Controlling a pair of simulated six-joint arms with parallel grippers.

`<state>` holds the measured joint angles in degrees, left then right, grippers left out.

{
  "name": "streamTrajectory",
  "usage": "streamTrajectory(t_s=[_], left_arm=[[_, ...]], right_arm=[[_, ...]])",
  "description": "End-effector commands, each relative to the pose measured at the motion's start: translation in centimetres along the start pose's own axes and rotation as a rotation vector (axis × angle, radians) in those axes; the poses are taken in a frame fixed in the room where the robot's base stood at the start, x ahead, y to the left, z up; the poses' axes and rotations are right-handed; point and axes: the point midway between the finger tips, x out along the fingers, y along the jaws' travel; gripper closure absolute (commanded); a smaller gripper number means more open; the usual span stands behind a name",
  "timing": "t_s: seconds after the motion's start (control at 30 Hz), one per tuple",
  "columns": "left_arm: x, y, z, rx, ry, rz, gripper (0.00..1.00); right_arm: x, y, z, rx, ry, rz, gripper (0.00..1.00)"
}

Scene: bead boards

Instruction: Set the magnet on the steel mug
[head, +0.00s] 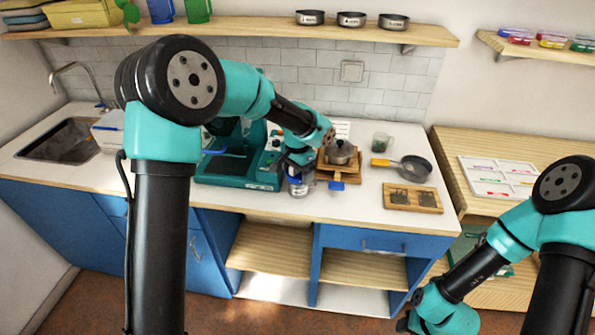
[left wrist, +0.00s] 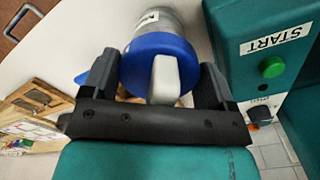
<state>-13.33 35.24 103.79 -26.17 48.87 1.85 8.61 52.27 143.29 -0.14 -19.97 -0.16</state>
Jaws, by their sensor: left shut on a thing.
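My left gripper (head: 297,170) points down over the counter, just above a steel mug (head: 299,190). In the left wrist view its two fingers (left wrist: 157,88) are shut on a round blue piece (left wrist: 140,55) with a pale grey block (left wrist: 166,80) on it, which I take to be the magnet. The silver side of the steel mug (left wrist: 166,19) shows directly beyond it, bearing a white label. I cannot tell whether the blue piece touches the mug. My right gripper (head: 410,318) is low at the bottom edge, away from the counter; its fingers do not show clearly.
A teal machine (head: 237,172) with a START label (left wrist: 275,34) stands close beside the mug. A small pot (head: 340,152) on a wooden stand is to its right, with a pan (head: 416,168), a glass cup (head: 381,142) and a wooden board (head: 412,198) further right.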

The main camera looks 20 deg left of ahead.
Motion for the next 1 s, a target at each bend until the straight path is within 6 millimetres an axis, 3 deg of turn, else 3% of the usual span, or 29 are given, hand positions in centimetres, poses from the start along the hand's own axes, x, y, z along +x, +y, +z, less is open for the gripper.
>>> streamTrajectory(t_s=[1.0], left_arm=[[0.5,-0.01,0.0,0.0,0.0,0.0,0.5]], right_arm=[[0.0,0.0,0.0,0.0,0.0,0.0,0.57]])
